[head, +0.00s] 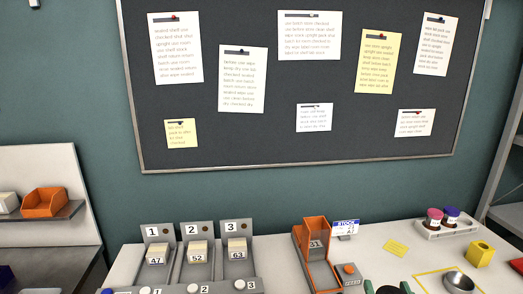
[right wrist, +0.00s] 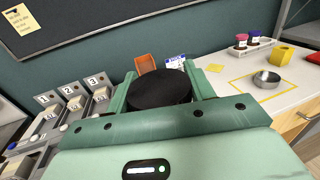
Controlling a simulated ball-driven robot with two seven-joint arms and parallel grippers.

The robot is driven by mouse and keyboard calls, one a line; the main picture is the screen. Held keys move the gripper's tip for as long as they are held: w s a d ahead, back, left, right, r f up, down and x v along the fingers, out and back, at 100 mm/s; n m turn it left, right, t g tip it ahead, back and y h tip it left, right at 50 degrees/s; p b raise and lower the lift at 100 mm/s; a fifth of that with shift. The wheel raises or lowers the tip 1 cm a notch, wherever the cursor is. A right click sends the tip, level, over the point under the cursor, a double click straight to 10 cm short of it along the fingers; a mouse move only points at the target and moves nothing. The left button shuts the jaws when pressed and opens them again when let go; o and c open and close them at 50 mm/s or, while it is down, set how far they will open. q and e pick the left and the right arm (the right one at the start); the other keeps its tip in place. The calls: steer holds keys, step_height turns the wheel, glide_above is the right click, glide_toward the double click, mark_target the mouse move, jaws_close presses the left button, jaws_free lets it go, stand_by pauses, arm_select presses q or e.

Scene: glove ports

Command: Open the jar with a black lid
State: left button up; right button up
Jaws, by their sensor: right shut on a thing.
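A round black lid (right wrist: 160,90) lies between the two green fingers of my right gripper (right wrist: 157,84) in the right wrist view. The fingers are shut on its two sides. The jar body under the lid is hidden, so I cannot tell whether the lid is on a jar. In the head view, only the tips of my right gripper (head: 387,288) and a bit of the black lid (head: 388,291) show at the bottom edge. My left gripper is in neither view.
Numbered dispensers (head: 194,258) stand left on the white table, an orange holder (head: 315,243) nearer the middle. At right are a rack with two capped jars (head: 443,220), a yellow block (head: 479,253) and a metal bowl (head: 458,282) in a yellow outline. A pinboard hangs behind.

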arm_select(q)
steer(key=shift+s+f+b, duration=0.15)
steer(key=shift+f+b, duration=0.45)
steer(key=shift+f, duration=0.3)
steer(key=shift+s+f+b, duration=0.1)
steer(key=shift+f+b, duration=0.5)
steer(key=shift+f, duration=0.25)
arm_select(e)
steer(key=s+a+f+n+y, duration=0.1)
steer(key=s+a+f+y, duration=0.2)
steer(key=s+f, duration=0.3)
steer(key=shift+a+f+n, duration=0.15)
steer(key=shift+f+n, duration=0.2)
steer(key=shift+n, duration=0.05)
